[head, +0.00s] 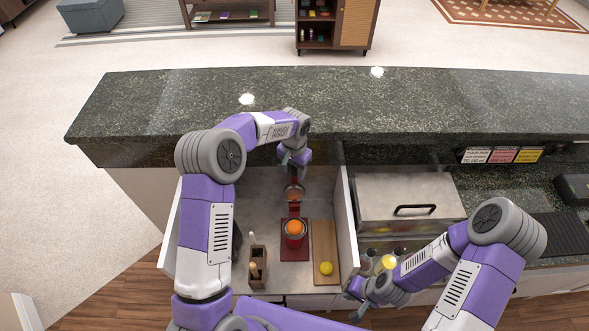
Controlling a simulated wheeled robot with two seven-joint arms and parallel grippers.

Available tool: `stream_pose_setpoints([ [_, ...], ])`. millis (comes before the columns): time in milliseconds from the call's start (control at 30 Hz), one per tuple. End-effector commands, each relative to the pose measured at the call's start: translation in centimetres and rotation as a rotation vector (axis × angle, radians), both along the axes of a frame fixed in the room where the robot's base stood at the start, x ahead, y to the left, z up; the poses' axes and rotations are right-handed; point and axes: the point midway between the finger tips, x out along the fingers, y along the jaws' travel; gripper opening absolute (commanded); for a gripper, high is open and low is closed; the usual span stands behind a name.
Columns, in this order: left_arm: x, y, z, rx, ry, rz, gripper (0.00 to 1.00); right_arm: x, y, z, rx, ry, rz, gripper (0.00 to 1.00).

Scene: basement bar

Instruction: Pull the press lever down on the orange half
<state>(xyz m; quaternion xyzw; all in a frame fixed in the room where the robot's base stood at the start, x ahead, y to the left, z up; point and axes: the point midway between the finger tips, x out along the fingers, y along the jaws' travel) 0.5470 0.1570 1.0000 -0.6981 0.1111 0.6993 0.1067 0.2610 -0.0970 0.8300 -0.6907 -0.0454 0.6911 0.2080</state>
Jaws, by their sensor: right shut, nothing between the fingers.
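The red press (294,210) stands on its red base (289,253) on the lower counter. The orange half (295,227) sits low on the press, over a red cup-like part (294,241). A dark rounded part (294,193) is at the top of the press; I cannot make out the lever clearly. My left gripper (297,167) is just beyond the top of the press, close to it; touching or apart I cannot tell, nor whether its fingers are open. My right gripper (364,295) is shut and empty, at the front right of the counter.
A wooden board (324,245) with a yellow lemon (326,268) lies right of the press. A wooden holder (258,263) stands left. White side panels flank this area. A lidded steel box (408,192) and bottles (388,261) are right. The raised dark stone bar (330,105) runs behind.

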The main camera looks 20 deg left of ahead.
Motion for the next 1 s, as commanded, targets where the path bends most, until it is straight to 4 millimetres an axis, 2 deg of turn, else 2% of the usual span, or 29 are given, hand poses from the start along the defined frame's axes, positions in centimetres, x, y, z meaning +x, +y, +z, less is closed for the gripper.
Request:
stream_pose_setpoints([
  [33,0.0,0.0,0.02,0.0,0.0,0.0,0.37,0.0,0.0,0.0,0.0,0.0,0.0,0.0],
  [200,0.0,-0.02,0.04,0.0,0.0,0.0,0.11,0.0,0.0,0.0,0.0,0.0,0.0,0.0],
  [267,0.01,-0.04,0.04,-0.001,-0.001,0.0,0.02,0.0,0.0,0.0,0.0,0.0,0.0,0.0],
  [300,0.01,-0.04,0.04,-0.001,-0.001,-0.001,0.0,0.0,0.0,0.0,0.0,0.0,0.0,0.0],
  [1000,0.07,-0.17,0.08,0.002,-0.011,-0.003,0.0,0.0,0.0,-0.25,0.0,0.0,0.0,0.0],
])
